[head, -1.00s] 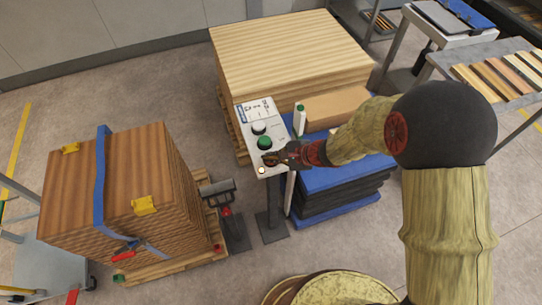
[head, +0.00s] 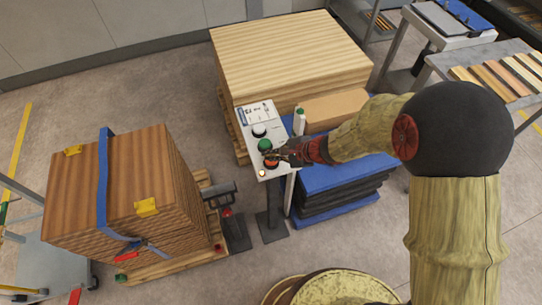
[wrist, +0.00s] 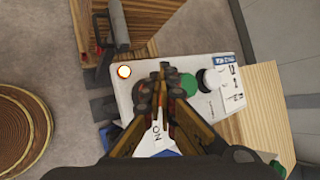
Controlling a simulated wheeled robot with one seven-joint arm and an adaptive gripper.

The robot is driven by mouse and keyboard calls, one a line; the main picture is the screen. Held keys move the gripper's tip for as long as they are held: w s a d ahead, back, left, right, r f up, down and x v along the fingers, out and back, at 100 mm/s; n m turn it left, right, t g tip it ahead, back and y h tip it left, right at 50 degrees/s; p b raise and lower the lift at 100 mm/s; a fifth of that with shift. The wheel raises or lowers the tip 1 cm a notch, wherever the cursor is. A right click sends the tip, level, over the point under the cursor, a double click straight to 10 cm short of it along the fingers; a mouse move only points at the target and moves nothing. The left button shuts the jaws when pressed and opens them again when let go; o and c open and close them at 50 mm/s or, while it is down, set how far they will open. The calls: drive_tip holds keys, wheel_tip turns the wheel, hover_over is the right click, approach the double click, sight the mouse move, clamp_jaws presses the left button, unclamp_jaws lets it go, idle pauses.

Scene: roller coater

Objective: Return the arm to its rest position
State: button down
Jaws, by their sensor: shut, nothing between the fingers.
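My gripper (head: 274,155) is at the end of my outstretched arm, over the lower part of a white control panel (head: 252,117) on a post. Its fingers are shut and empty. In the wrist view the closed fingertips (wrist: 160,78) are over the panel, beside the green button (wrist: 187,84), and partly hide a red button. In the head view the green button (head: 264,145) and the red button (head: 271,162) show next to the fingertips. A small lamp (wrist: 124,71) glows at the panel's end. I cannot tell whether the fingertips touch the panel.
A strapped wood stack (head: 150,180) stands on a pallet at left. A large pale board stack (head: 290,50) is behind the panel. Blue-topped dark sheets (head: 340,185) lie under my forearm. A table with wood strips (head: 500,80) is at right. Floor is free in front.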

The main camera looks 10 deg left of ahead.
drive_tip(key=shift+r+p, duration=0.4)
drive_tip(key=shift+r, duration=0.6)
drive_tip(key=s+d+r+n+g+h+b, duration=0.1)
drive_tip(key=s+d+r+n+g, duration=0.1)
drive_tip(key=s+d+n, duration=0.35)
drive_tip(key=s+d+r+n+g+h+b, duration=0.1)
drive_tip(key=s+d+r+n+g+h, duration=0.15)
drive_tip(key=s, duration=0.55)
drive_tip(key=s+d+r+n+t+h+b, duration=0.2)
drive_tip(key=d+r, duration=0.5)
drive_tip(key=d, duration=0.4)
drive_tip(key=s+d+r+n+t+h+b, duration=0.2)
drive_tip(key=d+r, duration=0.5)
drive_tip(key=d, duration=0.4)
drive_tip(key=s+t+h+b, duration=0.1)
drive_tip(key=t+b, duration=0.1)
drive_tip(key=t, duration=0.1)
drive_tip(key=shift+s+d+b, duration=0.35)
drive_tip(key=shift+s+d, duration=0.05)
